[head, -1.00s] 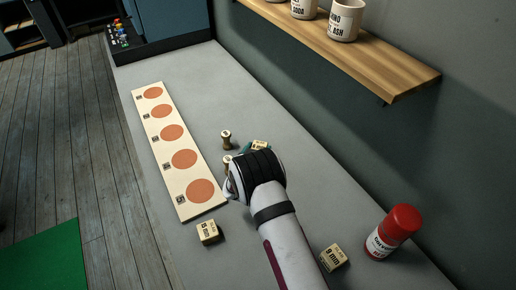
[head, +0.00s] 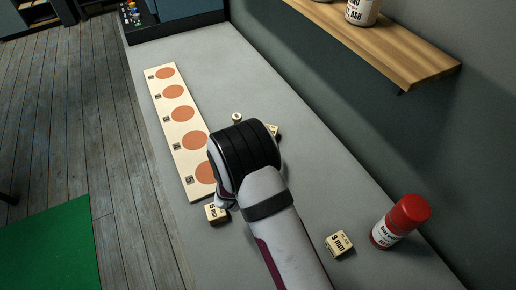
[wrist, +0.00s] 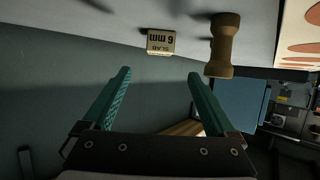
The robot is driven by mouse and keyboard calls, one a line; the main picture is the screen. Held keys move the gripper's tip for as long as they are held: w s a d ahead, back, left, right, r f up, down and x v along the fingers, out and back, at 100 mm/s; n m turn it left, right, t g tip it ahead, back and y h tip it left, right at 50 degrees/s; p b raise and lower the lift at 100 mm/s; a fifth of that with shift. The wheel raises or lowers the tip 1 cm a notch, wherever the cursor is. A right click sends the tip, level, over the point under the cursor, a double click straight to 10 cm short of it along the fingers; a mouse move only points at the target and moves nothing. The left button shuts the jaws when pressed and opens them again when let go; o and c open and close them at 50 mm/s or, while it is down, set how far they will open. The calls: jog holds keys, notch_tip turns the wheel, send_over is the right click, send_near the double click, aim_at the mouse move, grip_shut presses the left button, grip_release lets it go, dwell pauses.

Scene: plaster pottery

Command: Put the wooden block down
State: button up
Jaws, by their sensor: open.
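My gripper (wrist: 159,76) shows in the wrist view with its teal fingers apart and nothing between them. In the head view my own arm hides it. A pale block marked 6 mm (wrist: 161,42) rests on the grey bench beyond the fingertips, apart from them. A brown turned wooden peg (wrist: 222,45) stands beside it. The head view shows one block (head: 216,213) by the near end of the board and another marked 9 mm (head: 340,244) at the right. A third block (head: 273,130) is partly hidden behind my arm. I cannot tell which is the task's block.
A pale board (head: 162,92) with several orange discs lies along the bench's left side. A red-capped container (head: 397,221) stands at the near right. A wooden shelf (head: 400,55) juts from the wall above. The far bench surface (head: 200,60) is clear.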

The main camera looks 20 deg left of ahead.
jog(key=shift+v, duration=0.85)
jog(key=s+d+r+m+g+h, duration=0.15)
jog(key=d+r+h, duration=0.35)
jog(key=d, duration=0.5)
jog(key=d+r+m+g+h, duration=0.2)
jog(key=d+r+m+h, duration=0.1)
jog(key=d+r, duration=0.55)
jog(key=s+d+m+g+h, duration=0.2)
jog(key=s+d+g, duration=0.4)
jog(key=d, duration=0.5)
jog(key=s+d+r+g+y, duration=0.2)
jog(key=s+d+g, duration=0.15)
jog(key=s, duration=0.85)
jog(key=s+a+y, duration=0.9)
jog(key=s+a, duration=0.1)
jog(key=s, duration=0.2)
jog(key=shift+a+n+g+y, duration=0.3)
jog(key=shift+n+g+y, duration=0.1)
jog(key=shift+n, duration=0.05)
jog(key=shift+o, duration=0.6)
jog(key=shift+w+r, duration=0.1)
jog(key=shift+r, duration=0.1)
jog(key=w+d+r+n+h, duration=0.2)
jog(key=w+d+r+n, duration=0.2)
jog(key=w+r+n, duration=0.85)
notch_tip(320, 180, down, 11)
jog(key=w+n, duration=0.2)
jog(key=shift+d+f, duration=0.2)
